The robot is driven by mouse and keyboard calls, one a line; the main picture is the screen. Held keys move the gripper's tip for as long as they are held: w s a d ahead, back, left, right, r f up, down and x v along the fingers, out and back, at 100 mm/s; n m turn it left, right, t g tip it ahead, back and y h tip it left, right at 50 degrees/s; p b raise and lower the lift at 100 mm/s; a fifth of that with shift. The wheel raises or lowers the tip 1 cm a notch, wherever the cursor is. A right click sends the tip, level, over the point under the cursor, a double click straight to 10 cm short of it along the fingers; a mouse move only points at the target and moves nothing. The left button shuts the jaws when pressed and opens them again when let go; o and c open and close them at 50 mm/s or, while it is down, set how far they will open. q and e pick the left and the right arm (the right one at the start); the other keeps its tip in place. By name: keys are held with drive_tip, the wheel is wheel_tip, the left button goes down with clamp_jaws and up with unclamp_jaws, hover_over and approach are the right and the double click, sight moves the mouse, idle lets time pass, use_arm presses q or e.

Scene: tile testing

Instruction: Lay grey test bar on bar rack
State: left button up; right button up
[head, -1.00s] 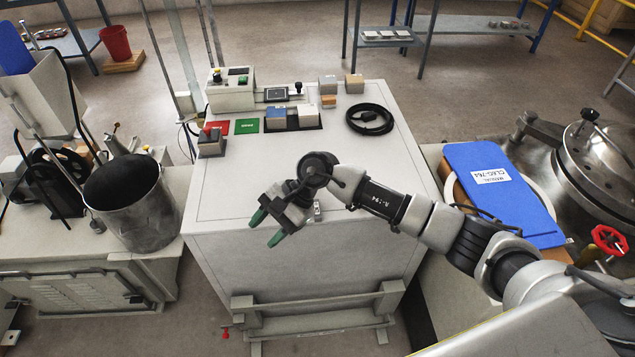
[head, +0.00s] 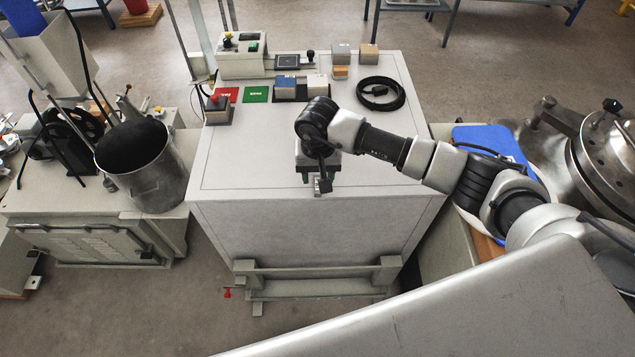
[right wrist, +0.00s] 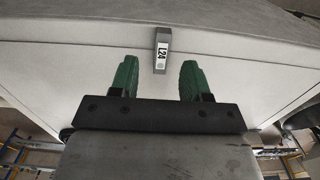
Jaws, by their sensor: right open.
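The grey test bar (right wrist: 161,50), labelled L24, shows in the right wrist view at the cabinet top's front edge, ahead of my fingers. In the head view the small grey bar (head: 323,187) shows just below my right gripper (head: 319,175). In the right wrist view my right gripper (right wrist: 157,80) is open, with green fingertips to either side of the bar's line and nothing between them. It points at the bar from a short way off. I cannot clearly make out which thing is the bar rack. My left gripper is not in view.
The white cabinet top (head: 240,170) is mostly clear around the gripper. A black cable coil (head: 381,94), small blocks (head: 341,53) and a control box (head: 242,58) stand towards its back. A metal bucket (head: 150,180) stands left; a blue board (head: 490,140) lies right.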

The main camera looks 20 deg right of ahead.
sight(317, 186)
drive_tip(key=shift+f, duration=1.6)
drive_tip(key=shift+c, duration=0.3)
clamp_jaws()
drive_tip(key=shift+r, duration=0.1)
